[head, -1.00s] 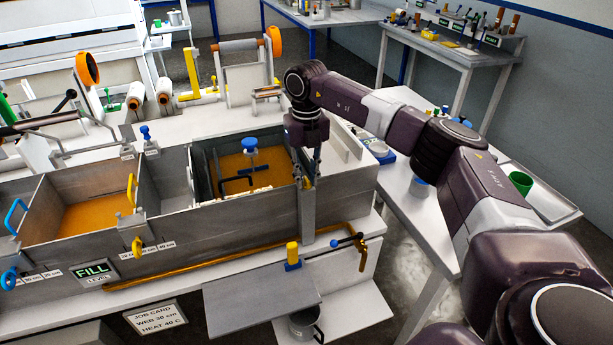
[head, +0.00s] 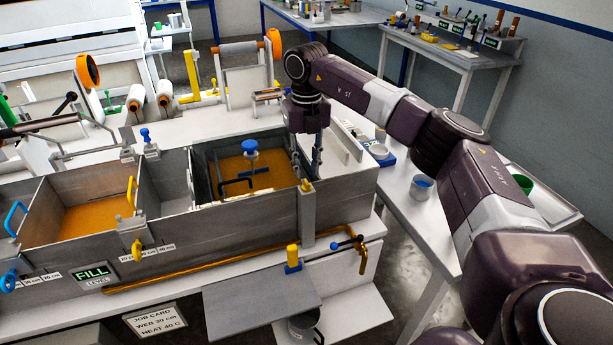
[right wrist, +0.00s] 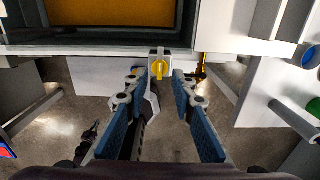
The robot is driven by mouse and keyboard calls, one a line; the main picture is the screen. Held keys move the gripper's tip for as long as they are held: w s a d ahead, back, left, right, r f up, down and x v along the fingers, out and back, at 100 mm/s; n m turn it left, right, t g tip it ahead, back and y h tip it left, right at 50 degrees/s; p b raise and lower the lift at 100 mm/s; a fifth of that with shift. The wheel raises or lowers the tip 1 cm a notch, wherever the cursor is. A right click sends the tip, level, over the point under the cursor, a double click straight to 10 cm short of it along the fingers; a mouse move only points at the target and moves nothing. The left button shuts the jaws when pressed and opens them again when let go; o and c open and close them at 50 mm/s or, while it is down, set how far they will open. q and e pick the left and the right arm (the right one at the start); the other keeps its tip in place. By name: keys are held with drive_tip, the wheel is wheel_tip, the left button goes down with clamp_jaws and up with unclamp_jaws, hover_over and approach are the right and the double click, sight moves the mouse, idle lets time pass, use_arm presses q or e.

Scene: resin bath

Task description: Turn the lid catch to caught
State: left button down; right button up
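The lid catch is a small yellow knob (head: 306,185) on top of a grey bracket (head: 307,214) at the front right corner of the metal bath (head: 230,225). In the right wrist view the yellow knob (right wrist: 159,69) sits on its grey plate beyond the fingertips, its raised bar pointing roughly along the view. My right gripper (head: 306,168) points down behind and above the knob in the head view. In the wrist view its blue-padded fingers (right wrist: 160,88) are spread apart with nothing between them, and the knob lies in line with the gap.
An orange pipe (head: 220,265) and a blue-handled lever (head: 347,242) run along the bath's front. A blue knob (head: 250,147) stands over the orange resin. A side table (head: 430,225) with cups stands at right.

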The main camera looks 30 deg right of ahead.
sight(306, 181)
wheel_tip(306, 181, up, 8)
idle(0.6)
